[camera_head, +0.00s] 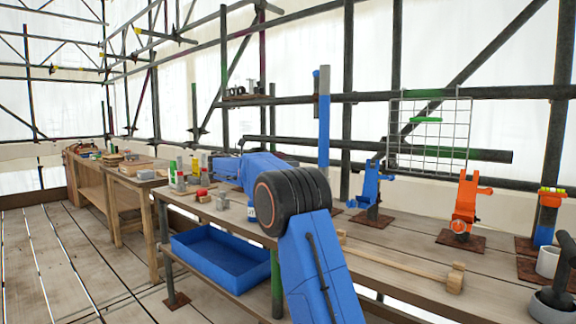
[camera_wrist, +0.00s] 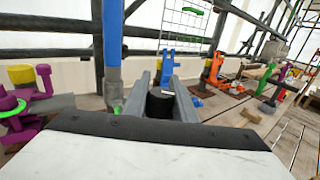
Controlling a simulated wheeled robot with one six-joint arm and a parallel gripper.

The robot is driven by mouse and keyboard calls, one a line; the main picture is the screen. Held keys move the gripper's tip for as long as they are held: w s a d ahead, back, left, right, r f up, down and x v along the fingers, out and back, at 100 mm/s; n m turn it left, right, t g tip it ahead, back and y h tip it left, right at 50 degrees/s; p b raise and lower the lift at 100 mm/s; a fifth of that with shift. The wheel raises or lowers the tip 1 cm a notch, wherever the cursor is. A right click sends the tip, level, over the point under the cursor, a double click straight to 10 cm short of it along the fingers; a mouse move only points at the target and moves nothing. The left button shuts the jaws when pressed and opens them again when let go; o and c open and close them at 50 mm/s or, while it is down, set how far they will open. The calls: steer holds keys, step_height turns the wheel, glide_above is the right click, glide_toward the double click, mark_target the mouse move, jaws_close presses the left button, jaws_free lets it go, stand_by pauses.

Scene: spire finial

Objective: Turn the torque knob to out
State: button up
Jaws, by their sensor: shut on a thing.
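My gripper (camera_wrist: 160,82) has its two grey fingers closed around a black round knob-like thing (camera_wrist: 159,104) in the wrist view. I cannot tell for sure that this is the torque knob, and no markings or "out" position can be read. In the head view my blue arm with its black joint hides the gripper and what it holds. A blue clamp-like device (camera_head: 370,190) stands on the bench; it also shows just beyond the fingertips in the wrist view (camera_wrist: 181,58).
An orange device (camera_head: 465,205) stands to the right. A blue-topped pole (camera_wrist: 112,45) rises close left of my fingers, with a magenta fitting (camera_wrist: 42,78) farther left. A wooden mallet (camera_head: 453,278) lies on the bench. A blue tray (camera_head: 215,262) sits on the lower shelf.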

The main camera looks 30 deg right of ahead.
steer(key=shift+s+a+m+g+y, duration=0.1)
steer(key=shift+s+m+g+y, duration=0.1)
steer(key=shift+m+g, duration=0.35)
steer(key=shift+s+m+g+y, duration=0.1)
steer(key=shift+m+g+y, duration=0.15)
steer(key=shift+g, duration=0.5)
steer(key=o, duration=1)
steer(key=shift+o, duration=0.2)
